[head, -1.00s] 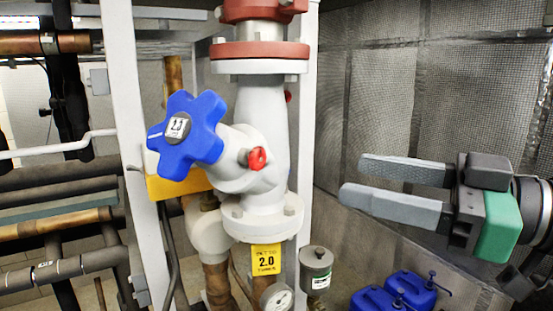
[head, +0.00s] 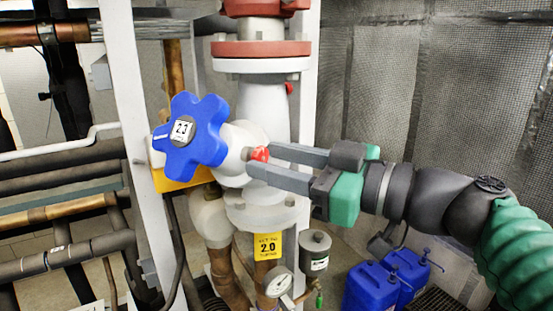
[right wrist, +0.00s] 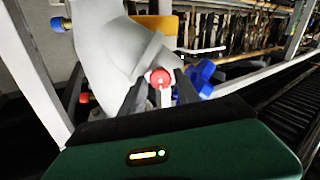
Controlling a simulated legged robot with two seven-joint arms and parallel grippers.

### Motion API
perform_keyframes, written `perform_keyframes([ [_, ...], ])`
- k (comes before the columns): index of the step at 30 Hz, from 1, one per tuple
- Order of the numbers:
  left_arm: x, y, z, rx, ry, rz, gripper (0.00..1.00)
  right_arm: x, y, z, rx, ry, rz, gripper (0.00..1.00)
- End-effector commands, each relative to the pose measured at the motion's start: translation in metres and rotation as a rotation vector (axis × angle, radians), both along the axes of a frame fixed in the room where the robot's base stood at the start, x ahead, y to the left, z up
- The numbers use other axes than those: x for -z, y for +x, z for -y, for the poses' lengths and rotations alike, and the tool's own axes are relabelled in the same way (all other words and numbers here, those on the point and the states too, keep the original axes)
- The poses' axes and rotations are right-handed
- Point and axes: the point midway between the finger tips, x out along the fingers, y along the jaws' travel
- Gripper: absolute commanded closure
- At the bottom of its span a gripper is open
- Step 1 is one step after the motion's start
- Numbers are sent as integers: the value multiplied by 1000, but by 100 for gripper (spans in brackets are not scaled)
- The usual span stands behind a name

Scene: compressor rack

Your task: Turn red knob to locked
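The small red knob (head: 260,153) sits on the side of the white valve body (head: 236,150). My right gripper (head: 262,159) reaches in from the right, with its two grey fingers apart and their tips around the knob. In the right wrist view the red knob (right wrist: 160,78) shows between the fingertips (right wrist: 160,88), with what looks like a small gap on each side. I cannot tell whether either finger touches it. No locked marking can be read. My left gripper is out of view.
A large blue star handwheel (head: 190,134) is just left of the knob. A white upright post (head: 135,130) stands further left. A gauge (head: 278,284) and blue canisters (head: 375,284) are below. A mesh wall (head: 400,80) lies behind my right arm.

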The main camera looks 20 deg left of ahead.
Motion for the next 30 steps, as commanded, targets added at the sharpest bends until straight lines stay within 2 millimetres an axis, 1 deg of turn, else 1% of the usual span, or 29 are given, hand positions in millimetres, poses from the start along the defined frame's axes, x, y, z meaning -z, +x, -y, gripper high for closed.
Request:
perform_keyframes([
  [1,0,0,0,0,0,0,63,0,0,0,0,0,0,70],
  [8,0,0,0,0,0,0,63,0,1,0,1,0,-1,100],
  [14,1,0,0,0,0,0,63,0,1,1,2,1,-4,100],
  [20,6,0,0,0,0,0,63,2,2,1,3,9,-41,100],
  [26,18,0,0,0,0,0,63,4,2,1,4,31,-142,100],
  [30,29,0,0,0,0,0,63,4,2,1,4,55,-253,100],
])
